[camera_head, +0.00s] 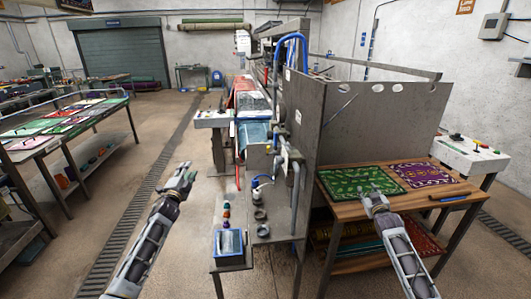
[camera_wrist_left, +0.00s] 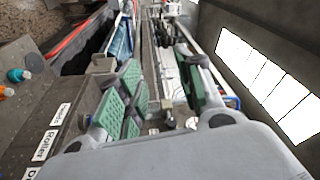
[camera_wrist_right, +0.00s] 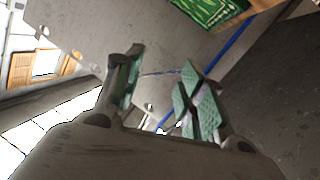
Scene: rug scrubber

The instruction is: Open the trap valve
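The grey rug-scrubbing machine (camera_head: 328,125) stands in the middle of the head view. I cannot tell which of these parts is the trap valve. My left gripper (camera_head: 185,172) is in the air left of the machine, apart from it. Its green-padded fingers (camera_wrist_left: 158,92) are spread and empty in the left wrist view. My right gripper (camera_head: 373,199) is over the wooden table's front side. Its fingers (camera_wrist_right: 162,92) are spread and empty.
A blue box (camera_head: 229,243) stands on a small stand before the machine. The wooden table (camera_head: 345,210) at right carries green and purple rugs (camera_head: 360,181). A rug-covered table (camera_head: 35,150) stands left. Open floor with a drain grate (camera_head: 150,205) lies between.

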